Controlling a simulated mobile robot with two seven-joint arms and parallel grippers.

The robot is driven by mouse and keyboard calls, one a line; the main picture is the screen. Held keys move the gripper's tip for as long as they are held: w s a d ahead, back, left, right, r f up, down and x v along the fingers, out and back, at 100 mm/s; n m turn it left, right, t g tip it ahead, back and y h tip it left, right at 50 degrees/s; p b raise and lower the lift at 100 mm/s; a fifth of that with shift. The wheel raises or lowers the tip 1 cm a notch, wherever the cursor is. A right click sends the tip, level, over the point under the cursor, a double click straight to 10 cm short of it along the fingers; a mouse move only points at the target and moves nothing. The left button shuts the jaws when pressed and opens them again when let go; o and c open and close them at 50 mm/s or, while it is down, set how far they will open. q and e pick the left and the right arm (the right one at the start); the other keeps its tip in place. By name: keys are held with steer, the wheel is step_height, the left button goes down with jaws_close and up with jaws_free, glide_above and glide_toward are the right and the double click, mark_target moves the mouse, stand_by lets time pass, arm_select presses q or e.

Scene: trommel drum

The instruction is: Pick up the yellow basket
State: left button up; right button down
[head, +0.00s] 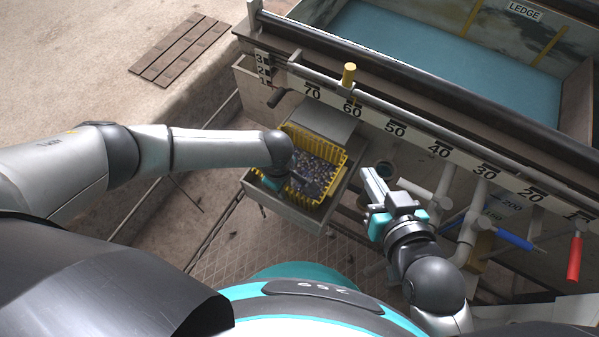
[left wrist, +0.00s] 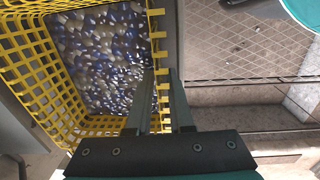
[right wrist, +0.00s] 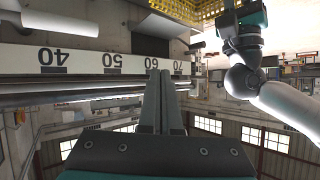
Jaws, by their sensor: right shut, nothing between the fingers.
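The yellow basket (head: 345,163) has open mesh walls and holds many small blue, white and grey pieces. It sits in a grey tray (head: 302,218) on the side of the machine. In the left wrist view the basket (left wrist: 38,58) fills the left half. My left gripper (left wrist: 161,75) is at one side wall, with a strip of yellow rim visible between its two fingers. Whether the fingers press on the rim is not clear. My right gripper (head: 373,182) is shut and empty, to the right of the basket. In the right wrist view a piece of the basket (right wrist: 212,10) shows at the top.
A numbered rail (head: 397,130) runs along the machine behind the basket, with a yellow knob (head: 348,75) on it. Pipes with a blue handle (head: 513,240) and a red handle (head: 574,258) stand at the right. A floor grate (head: 181,50) lies at upper left.

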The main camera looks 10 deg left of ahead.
arm_select(q)
steer(key=shift+f+b, duration=0.35)
steer(key=shift+f, duration=0.2)
arm_select(e)
steer(key=shift+a+r+t+y, duration=0.45)
steer(key=shift+a+t, duration=0.25)
steer(key=shift+t, duration=0.2)
arm_select(q)
steer(key=shift+c, duration=0.2)
jaws_close()
